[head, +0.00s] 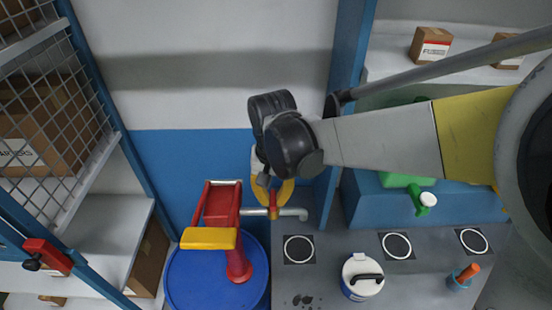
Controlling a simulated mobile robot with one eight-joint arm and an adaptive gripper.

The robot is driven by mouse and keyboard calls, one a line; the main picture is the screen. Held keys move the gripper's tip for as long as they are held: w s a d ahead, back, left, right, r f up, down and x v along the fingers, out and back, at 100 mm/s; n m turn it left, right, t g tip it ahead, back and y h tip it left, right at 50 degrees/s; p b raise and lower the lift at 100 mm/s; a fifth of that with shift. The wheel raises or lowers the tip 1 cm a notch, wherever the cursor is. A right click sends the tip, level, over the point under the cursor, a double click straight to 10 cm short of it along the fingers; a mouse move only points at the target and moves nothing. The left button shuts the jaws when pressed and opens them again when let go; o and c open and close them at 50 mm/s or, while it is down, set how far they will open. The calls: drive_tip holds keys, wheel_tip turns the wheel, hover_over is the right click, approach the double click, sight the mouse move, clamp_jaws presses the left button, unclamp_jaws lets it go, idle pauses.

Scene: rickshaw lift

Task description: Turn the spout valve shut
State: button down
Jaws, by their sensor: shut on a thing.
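The spout (294,213) is a grey horizontal pipe beside the red pump (221,205), ending in a downward bend at the right. A small red valve (273,205) sits on the middle of this pipe. My gripper (272,193) reaches down from above at the valve, with curved yellow parts on either side of it. It is shut on the valve's handle. My wrist and the gripper body cover the upper part of the valve, so the handle's exact angle is hard to tell.
The pump, with a yellow grip (208,238), stands on a blue drum (190,280). To the right, a grey counter (325,275) holds a white lidded container (361,277) and an orange-handled tool (468,272). A wire cage shelf (75,95) stands at left.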

sight(274, 198)
drive_tip(key=c, duration=1.4)
unclamp_jaws()
wheel_tip(274, 198, up, 12)
drive_tip(key=shift+r, duration=0.1)
drive_tip(key=s+d+f+t+b, duration=0.2)
drive_tip(key=s+d+f+b, duration=0.1)
drive_tip(key=d+f+b, duration=0.2)
drive_tip(key=s+d+f+t+b, duration=0.2)
drive_tip(key=s+d+f+b, duration=0.1)
drive_tip(key=d+f+b, duration=0.2)
drive_tip(key=s+d+f+t+b, duration=0.3)
drive_tip(key=d+f+b, duration=0.3)
drive_tip(key=d+f, duration=0.3)
drive_tip(key=shift+d, duration=1.45)
